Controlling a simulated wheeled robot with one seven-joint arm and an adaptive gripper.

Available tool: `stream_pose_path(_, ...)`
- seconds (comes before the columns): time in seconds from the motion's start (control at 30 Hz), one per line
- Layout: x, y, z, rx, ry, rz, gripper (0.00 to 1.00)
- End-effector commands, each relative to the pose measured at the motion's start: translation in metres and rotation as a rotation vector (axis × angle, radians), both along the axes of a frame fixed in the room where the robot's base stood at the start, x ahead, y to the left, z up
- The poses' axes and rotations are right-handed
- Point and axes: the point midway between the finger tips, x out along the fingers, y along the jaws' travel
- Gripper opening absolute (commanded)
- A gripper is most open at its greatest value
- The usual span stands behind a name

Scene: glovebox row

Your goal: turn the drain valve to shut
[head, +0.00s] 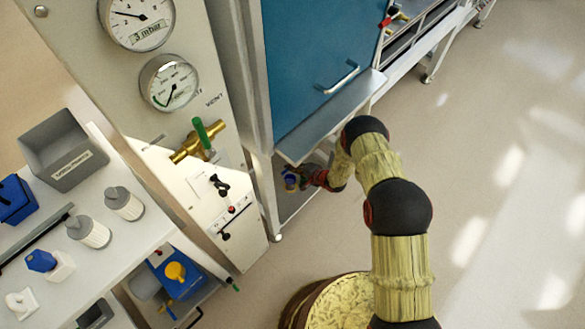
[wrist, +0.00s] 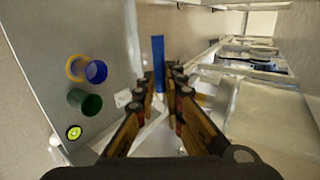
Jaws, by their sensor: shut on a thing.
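The drain valve appears to be the blue-handled fitting (head: 291,180) low under the blue cabinet's front ledge in the head view. My gripper (head: 308,178) is right at it, at the end of my arm. In the wrist view a flat blue handle (wrist: 158,62) stands upright between the fingertips of my gripper (wrist: 160,88), and the jaws are shut on it. The valve's body is mostly hidden, so I cannot tell its exact angle.
A brass valve with a green handle (head: 200,141) sits on the gauge panel, left of the cabinet (head: 320,55). The cabinet's ledge (head: 330,115) overhangs my gripper. A white bench (head: 110,235) with bottles and bins stands at left. The floor at right is clear.

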Motion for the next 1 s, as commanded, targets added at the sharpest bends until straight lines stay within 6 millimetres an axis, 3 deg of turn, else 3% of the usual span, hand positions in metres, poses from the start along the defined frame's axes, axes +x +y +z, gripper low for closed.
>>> stream_pose_path(0.17, 0.001, -0.001, 0.000, -0.001, 0.001, -0.004, 0.00)
stream_pose_path(0.2, 0.001, -0.001, 0.000, -0.001, 0.001, -0.004, 0.11)
stream_pose_path(0.53, 0.000, 0.000, 0.000, -0.001, -0.001, -0.002, 0.29)
stream_pose_path(0.83, 0.000, -0.001, 0.001, -0.001, -0.001, 0.000, 0.29)
stream_pose_path(1.0, -0.007, -0.012, 0.010, -0.001, -0.002, -0.001, 0.29)
